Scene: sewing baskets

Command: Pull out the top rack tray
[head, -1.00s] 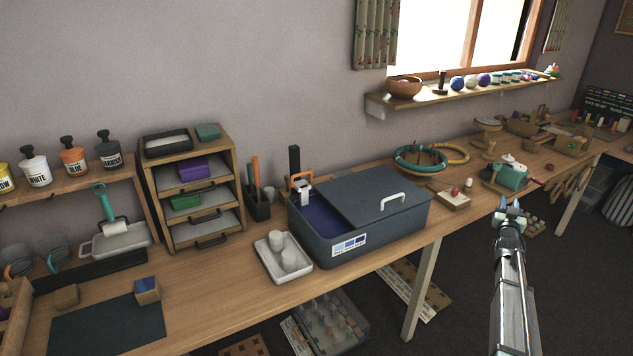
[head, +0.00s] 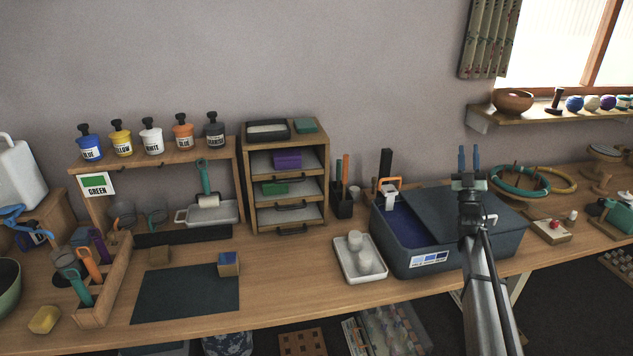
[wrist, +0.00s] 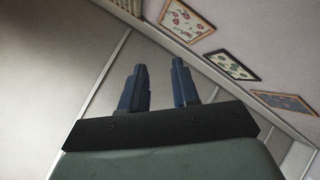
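A wooden rack (head: 250,205) stands on the bench against the wall in the head view, with several sliding trays. Its top tray (head: 304,162) holds a purple box (head: 287,159) and has a dark handle at the front. The tray below (head: 302,190) holds a green box (head: 275,187), and the bottom tray (head: 300,215) looks empty.
A blue-grey bin (head: 465,255) with a partly slid lid and a white tray with cups (head: 344,268) stand right of the rack. A dark pen holder (head: 343,207) is close beside the rack. A dark mat (head: 185,298) lies left in front, with a small block (head: 228,266).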

